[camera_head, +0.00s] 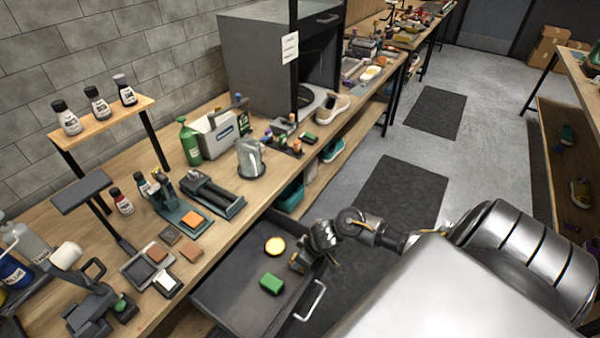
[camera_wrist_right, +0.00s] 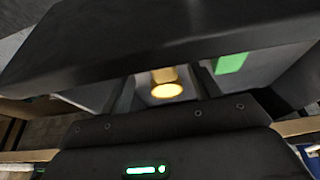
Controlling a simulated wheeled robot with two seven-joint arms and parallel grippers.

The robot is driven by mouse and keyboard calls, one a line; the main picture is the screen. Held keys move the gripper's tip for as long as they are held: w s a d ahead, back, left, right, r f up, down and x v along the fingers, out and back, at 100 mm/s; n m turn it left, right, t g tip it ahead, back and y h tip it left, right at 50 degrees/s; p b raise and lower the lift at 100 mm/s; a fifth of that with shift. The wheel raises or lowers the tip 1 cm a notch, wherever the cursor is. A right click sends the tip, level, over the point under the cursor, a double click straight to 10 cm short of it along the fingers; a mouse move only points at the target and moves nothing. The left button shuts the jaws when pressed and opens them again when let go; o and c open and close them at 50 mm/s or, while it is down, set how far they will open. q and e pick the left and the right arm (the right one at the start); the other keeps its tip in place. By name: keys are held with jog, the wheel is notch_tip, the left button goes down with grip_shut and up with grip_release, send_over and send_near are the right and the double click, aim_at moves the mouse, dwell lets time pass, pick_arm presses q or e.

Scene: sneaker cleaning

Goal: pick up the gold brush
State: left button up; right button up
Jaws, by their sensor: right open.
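The gold brush (camera_head: 275,245) lies in the open grey drawer (camera_head: 226,290), showing as a round pale-yellow shape. My right gripper (camera_head: 301,264) is at the drawer's right side, to the right of the brush and a little lower in the picture, apart from it. In the right wrist view the gold brush (camera_wrist_right: 166,88) shows beyond and between the two spread fingers (camera_wrist_right: 166,92), with nothing held. My left gripper is not in view.
A green block (camera_head: 271,284) lies in the drawer below the brush; it also shows in the wrist view (camera_wrist_right: 231,63). The drawer has raised walls and a front handle (camera_head: 311,301). The workbench (camera_head: 225,237) above carries bottles and tools. A dark panel crosses the wrist view.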

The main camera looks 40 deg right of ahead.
jog(key=x, duration=0.4)
jog(key=shift+a+f, duration=0.2)
jog(key=shift+f, duration=0.15)
jog(key=c, duration=1.1)
notch_tip(320, 180, up, 10)
jog(key=shift+r+p, duration=0.1)
jog(key=shift+p, duration=1)
jog(key=o, duration=0.5)
jog(key=c, duration=0.4)
